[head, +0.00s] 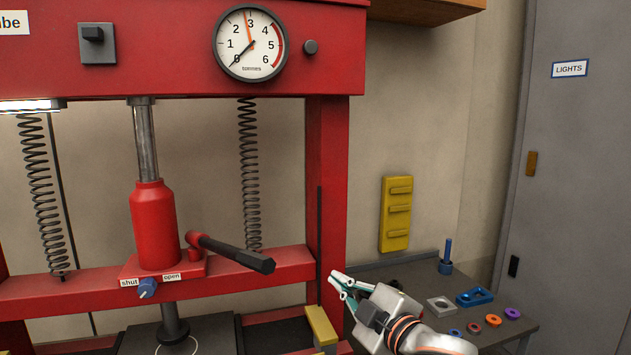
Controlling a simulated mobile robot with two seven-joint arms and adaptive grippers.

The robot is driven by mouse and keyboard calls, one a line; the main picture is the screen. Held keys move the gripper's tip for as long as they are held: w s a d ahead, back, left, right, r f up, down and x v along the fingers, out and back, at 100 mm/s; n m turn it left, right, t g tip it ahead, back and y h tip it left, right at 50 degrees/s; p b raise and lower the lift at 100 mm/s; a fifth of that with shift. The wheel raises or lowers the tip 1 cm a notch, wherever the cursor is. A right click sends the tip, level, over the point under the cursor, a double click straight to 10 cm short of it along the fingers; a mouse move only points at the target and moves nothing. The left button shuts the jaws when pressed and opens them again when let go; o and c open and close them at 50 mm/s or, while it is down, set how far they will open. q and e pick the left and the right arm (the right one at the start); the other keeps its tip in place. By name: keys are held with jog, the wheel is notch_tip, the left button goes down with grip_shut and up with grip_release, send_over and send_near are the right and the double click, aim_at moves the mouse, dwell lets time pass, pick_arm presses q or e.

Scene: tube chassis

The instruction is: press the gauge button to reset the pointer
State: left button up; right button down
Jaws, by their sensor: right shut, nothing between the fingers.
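The round white gauge (250,42) is set in the red top beam of the press. Its black pointer lies at 0, and its orange pointer points up close to 3. A small dark round button (310,47) sits on the beam just right of the gauge. My right gripper (336,284) is shut and empty. It shows low in the picture, beside the press's right post and far below the button. My left gripper is not in view.
The red press frame (328,170) holds a red jack (154,225) with a dark lever handle (235,254). A side table (400,271) with coloured rings stands at the right. A brown cabinet (430,8) hangs at upper right.

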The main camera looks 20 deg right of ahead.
aim_at(310, 48)
jog(key=s+a+r+n+t+y, duration=0.1)
jog(key=a+r+n+y, duration=0.15)
jog(key=r, duration=0.95)
jog(key=a+r+n+t+y, duration=0.1)
jog(key=r+n+t+y, duration=0.15)
jog(key=r, duration=0.95)
jog(key=s+r+n+y, duration=0.2)
jog(key=s+r+n, duration=0.2)
jog(key=r, duration=0.5)
jog(key=s+a+r+n+y, duration=0.1)
jog(key=s+r+n+y, duration=0.2)
jog(key=r, duration=0.7)
jog(key=s, duration=0.2)
jog(key=shift+s+n+g, duration=0.35)
jog(key=shift+s+n, duration=0.05)
jog(key=shift+w+a, duration=0.1)
jog(key=shift+w, duration=0.05)
jog(key=shift+w+a+b, duration=0.1)
jog(key=shift+w+b, duration=0.3)
jog(key=shift+w, duration=3.9)
